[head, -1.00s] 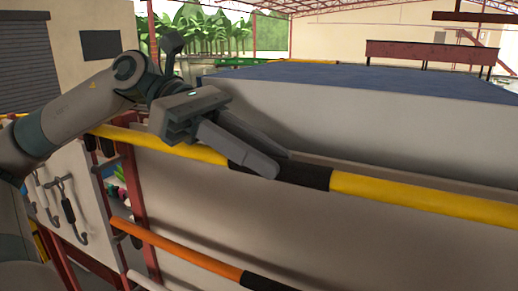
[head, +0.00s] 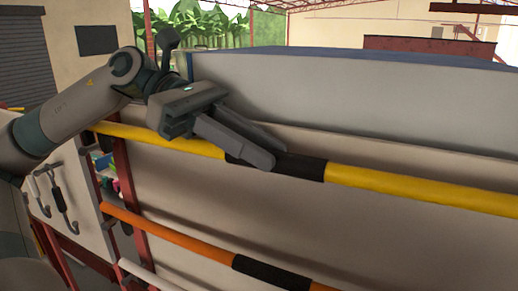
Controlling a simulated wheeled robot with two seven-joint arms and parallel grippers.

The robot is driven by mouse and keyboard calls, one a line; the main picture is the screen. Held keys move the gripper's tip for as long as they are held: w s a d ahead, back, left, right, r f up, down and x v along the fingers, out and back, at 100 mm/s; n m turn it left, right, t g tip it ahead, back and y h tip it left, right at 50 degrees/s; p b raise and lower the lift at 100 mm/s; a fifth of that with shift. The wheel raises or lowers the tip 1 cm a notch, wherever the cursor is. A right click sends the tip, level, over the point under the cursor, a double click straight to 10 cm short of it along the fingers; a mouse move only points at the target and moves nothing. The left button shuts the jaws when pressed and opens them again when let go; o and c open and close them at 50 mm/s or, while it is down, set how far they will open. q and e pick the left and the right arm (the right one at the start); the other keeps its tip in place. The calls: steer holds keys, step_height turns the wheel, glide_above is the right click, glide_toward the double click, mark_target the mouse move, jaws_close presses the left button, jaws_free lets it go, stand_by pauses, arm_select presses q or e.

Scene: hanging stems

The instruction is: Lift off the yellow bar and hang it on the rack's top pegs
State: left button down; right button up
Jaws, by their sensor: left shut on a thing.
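The yellow bar (head: 420,191) runs across the head view from the upper left to the right edge, with a black grip section (head: 300,167) in its middle. My left gripper (head: 262,153) comes in from the left and is shut on the bar at the left part of the black section. The rack's red upright (head: 127,185) stands at the left, below the bar's left part. The rack's pegs are not clear in this view. My right gripper is not in view.
An orange bar (head: 180,238) with a black section lies lower, with a pale bar end (head: 135,270) below it. A panel with hooks (head: 62,195) stands at the left. A large grey block (head: 380,100) with a blue top rises behind the yellow bar.

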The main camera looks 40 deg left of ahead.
arm_select(q)
steer(key=shift+s+d+f, duration=0.1)
steer(key=shift+s+f, duration=0.1)
steer(key=shift+f, duration=0.55)
steer(key=c, duration=1.4)
jaws_free()
steer(key=shift+b, duration=0.4)
steer(key=shift+w+a+r+b, duration=0.1)
steer(key=shift+a+r+b, duration=0.1)
steer(key=shift+b, duration=0.15)
steer(key=shift+a+r+b, duration=0.2)
steer(key=shift+a+b, duration=0.05)
steer(key=shift+b, duration=0.05)
steer(key=b+v, duration=0.1)
steer(key=v, duration=0.4)
steer(key=b+v, duration=0.1)
steer(key=v, duration=0.2)
steer(key=shift+a+f+b, duration=0.15)
steer(key=shift+a+b, duration=0.2)
steer(key=shift+a, duration=0.1)
steer(key=v, duration=0.2)
steer(key=b+v, duration=0.1)
steer(key=v, duration=0.2)
steer(key=r+v, duration=0.1)
steer(key=v, duration=0.2)
steer(key=shift+d+r+b, duration=0.1)
steer(key=shift+d+b, duration=0.1)
steer(key=shift+b, duration=0.2)
steer(key=shift+s+r, duration=0.15)
steer(key=shift+s, duration=0.05)
